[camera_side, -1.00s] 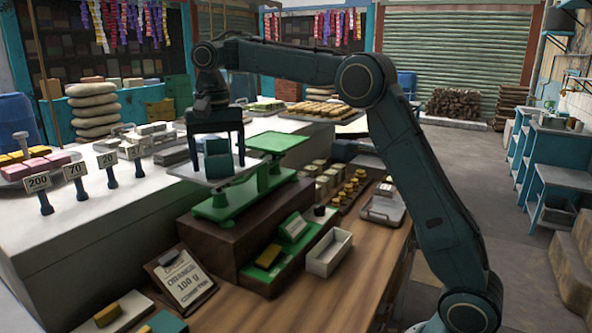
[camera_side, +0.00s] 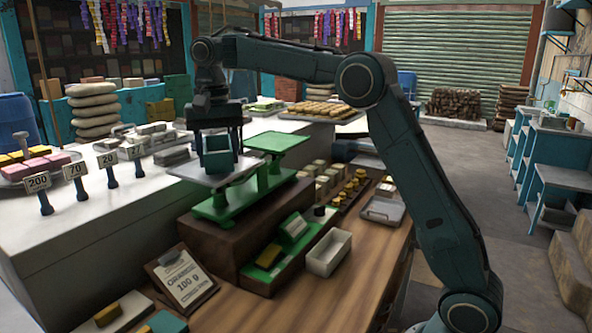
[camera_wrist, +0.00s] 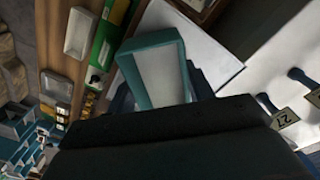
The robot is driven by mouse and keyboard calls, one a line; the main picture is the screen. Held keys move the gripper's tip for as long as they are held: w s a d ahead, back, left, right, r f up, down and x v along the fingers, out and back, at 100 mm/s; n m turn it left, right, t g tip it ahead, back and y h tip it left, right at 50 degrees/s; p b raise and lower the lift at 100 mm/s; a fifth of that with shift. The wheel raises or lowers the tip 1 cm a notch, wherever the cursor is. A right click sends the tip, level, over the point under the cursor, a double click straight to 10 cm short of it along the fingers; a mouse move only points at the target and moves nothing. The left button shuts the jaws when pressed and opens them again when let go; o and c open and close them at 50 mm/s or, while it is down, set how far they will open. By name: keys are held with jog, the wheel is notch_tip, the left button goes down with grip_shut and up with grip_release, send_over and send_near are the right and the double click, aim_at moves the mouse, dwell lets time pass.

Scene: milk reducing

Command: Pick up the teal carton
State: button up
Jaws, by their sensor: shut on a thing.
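The teal carton (camera_side: 218,157) is a small open-topped box over the left pan (camera_side: 190,174) of a green balance scale (camera_side: 226,204). My gripper (camera_side: 216,142) points down with its fingers on either side of the carton and is shut on it. In the side view I cannot tell whether the carton's base touches the pan. In the wrist view the carton (camera_wrist: 178,62) shows a teal rim and a pale inside. The wrist housing hides most of the fingers there.
The scale's green right pan (camera_side: 277,142) is empty. The scale stands on a brown block. Number signs (camera_side: 75,172) stand on the white counter to the left. A white tray (camera_side: 328,252) and a price board (camera_side: 182,278) are in front. Teal shelves stand far right.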

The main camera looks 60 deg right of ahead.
notch_tip(320, 180, up, 9)
dwell(0.8)
jog(key=shift+s, duration=0.1)
jog(key=shift+a+m, duration=0.1)
jog(key=shift+m, duration=0.2)
dwell(0.6)
jog(key=m, duration=0.2)
jog(key=w+f+m, duration=0.1)
jog(key=m, duration=0.2)
jog(key=w+m, duration=0.1)
jog(key=m, duration=0.2)
jog(key=shift+a+f, duration=0.35)
jog(key=shift+f, duration=0.05)
jog(key=shift+f, duration=0.15)
jog(key=shift+f, duration=1.85)
